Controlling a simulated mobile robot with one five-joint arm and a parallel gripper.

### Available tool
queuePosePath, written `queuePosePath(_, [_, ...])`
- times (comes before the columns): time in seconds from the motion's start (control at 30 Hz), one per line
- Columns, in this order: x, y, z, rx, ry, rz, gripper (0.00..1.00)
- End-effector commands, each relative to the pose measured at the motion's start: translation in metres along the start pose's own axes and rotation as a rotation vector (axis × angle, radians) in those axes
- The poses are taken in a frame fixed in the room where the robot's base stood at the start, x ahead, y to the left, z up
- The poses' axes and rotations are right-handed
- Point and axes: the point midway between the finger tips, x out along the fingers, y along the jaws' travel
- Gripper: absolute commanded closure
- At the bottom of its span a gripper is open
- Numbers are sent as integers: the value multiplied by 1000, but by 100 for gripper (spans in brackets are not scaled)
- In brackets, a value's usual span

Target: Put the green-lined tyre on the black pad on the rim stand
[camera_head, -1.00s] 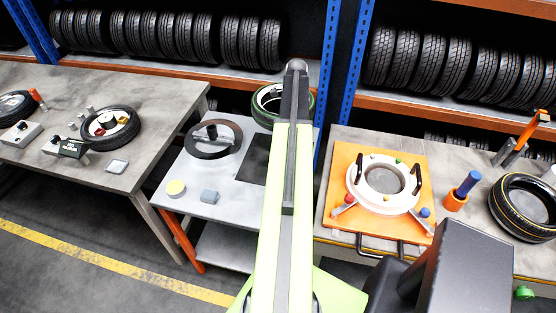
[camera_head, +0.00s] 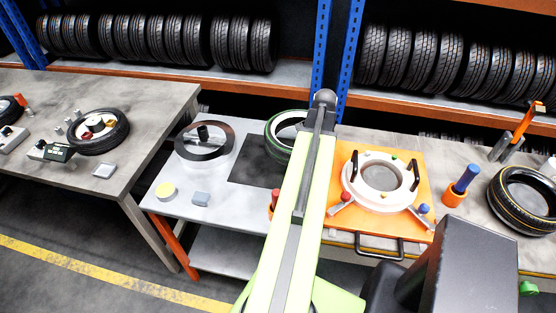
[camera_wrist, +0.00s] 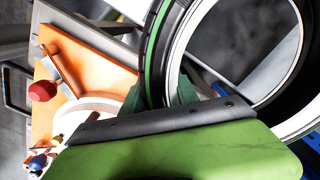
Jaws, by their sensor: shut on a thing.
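The green-lined tyre (camera_head: 271,130) shows partly behind my arm in the head view, beside the far right of the black pad (camera_head: 252,170). The pad is a bare dark square on the grey stand (camera_head: 215,205). In the wrist view the tyre (camera_wrist: 157,38) fills the upper right, with its green line and white inner side showing. My gripper (camera_wrist: 162,95) is shut on the tyre's near wall. My arm hides the gripper in the head view. I cannot tell how high the tyre is above the stand.
An orange board (camera_head: 405,222) with a white ring fixture (camera_head: 353,185) stands to the right. Tyre racks (camera_head: 180,78) stand behind.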

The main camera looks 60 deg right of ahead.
Motion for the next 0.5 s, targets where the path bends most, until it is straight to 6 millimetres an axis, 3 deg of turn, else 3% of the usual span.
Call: queuePosePath(0.5, [65, -67, 76, -3, 0, -2, 100])
